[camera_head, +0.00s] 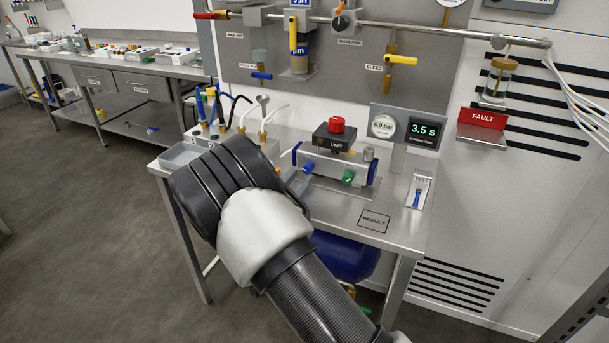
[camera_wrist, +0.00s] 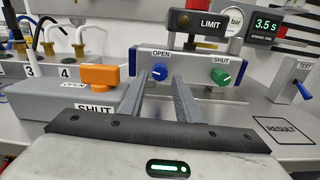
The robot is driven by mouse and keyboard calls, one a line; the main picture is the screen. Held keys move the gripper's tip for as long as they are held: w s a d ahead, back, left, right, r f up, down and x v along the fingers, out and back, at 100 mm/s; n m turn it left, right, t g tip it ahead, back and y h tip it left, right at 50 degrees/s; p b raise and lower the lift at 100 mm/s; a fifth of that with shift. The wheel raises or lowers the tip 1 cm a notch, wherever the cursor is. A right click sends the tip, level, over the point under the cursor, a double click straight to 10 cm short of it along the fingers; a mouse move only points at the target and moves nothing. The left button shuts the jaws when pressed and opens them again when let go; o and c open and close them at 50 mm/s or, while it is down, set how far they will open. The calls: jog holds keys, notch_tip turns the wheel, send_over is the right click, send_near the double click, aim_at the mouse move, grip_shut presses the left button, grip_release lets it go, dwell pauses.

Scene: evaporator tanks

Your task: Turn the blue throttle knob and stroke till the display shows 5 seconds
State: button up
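The blue throttle knob (camera_wrist: 159,72) is on the left of the grey block's front face, under an OPEN label; it also shows in the head view (camera_head: 308,167). My gripper (camera_wrist: 160,80) is open, its two fingers parted and pointing at the block. The blue knob appears between the fingertips, nearer the left one; I cannot tell whether either finger touches it. The display (camera_head: 423,131) reads 3.5 s, and the same reading shows in the wrist view (camera_wrist: 264,27). In the head view my arm hides most of the gripper.
A green knob (camera_wrist: 221,76) labelled SHUT sits right of the blue one. An orange handle (camera_wrist: 100,76) is close to the left finger. A red-topped LIMIT box (camera_head: 335,133) stands above the block. A blue TEST lever (camera_head: 417,198) and a bare RESULT square (camera_head: 374,221) are to the right.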

aim_at(306, 171)
jog(key=shift+x, duration=2)
grip_shut()
jog(key=c, duration=0.8)
grip_release()
jog(key=shift+r+n+p, duration=0.1)
jog(key=shift+n+p, duration=0.5)
jog(key=shift+n, duration=0.5)
jog(key=c, duration=0.8)
grip_release()
jog(key=shift+n, duration=0.4)
jog(key=c, duration=0.8)
grip_release()
jog(key=c, duration=0.8)
grip_release()
grip_release()
